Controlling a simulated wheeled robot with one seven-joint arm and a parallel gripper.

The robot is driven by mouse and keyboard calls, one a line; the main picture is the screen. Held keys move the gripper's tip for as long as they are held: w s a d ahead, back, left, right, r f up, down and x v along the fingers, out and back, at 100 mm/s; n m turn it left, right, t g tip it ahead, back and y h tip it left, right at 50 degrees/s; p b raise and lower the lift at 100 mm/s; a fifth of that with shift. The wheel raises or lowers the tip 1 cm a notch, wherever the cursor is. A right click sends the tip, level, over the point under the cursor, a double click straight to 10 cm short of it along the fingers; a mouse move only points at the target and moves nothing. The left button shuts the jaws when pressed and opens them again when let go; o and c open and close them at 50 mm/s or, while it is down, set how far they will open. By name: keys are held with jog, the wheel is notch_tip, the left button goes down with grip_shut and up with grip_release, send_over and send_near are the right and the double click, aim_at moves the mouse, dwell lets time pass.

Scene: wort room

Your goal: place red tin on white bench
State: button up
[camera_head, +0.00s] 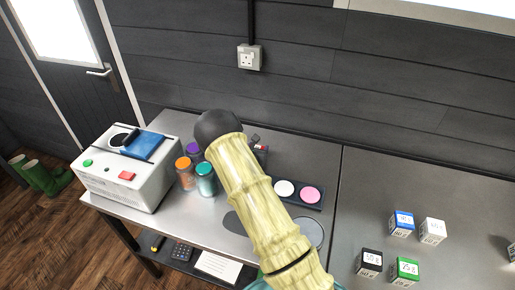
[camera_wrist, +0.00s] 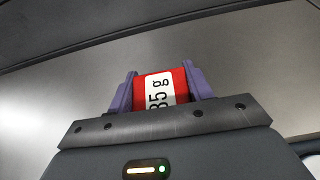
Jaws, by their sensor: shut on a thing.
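A red tin (camera_wrist: 181,86) with a white label ending in "5 g" shows in the wrist view. My gripper (camera_wrist: 158,84) is shut on it, with a purple finger on each side. Behind the tin is a smooth grey surface; I cannot tell its distance. In the head view my arm covers the middle, and only a small dark and red bit shows beside it, too small to tell. No bench looks clearly white; the grey bench (camera_head: 170,220) on the left and the grey bench (camera_head: 365,185) on the right meet at a seam.
A white machine (camera_head: 125,180) stands at the left end. Orange (camera_head: 185,180) and teal (camera_head: 206,183) jars stand beside my arm. A dark tray (camera_head: 298,205) holds white and pink discs. Several small labelled blocks stand right, including a green one (camera_head: 405,275). The right bench's back is clear.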

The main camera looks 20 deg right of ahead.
jog(key=o, duration=1)
jog(key=shift+o, duration=0.2)
jog(key=shift+r, duration=0.1)
jog(key=b+v, duration=0.2)
jog(key=v, duration=1)
jog(key=shift+s, duration=0.1)
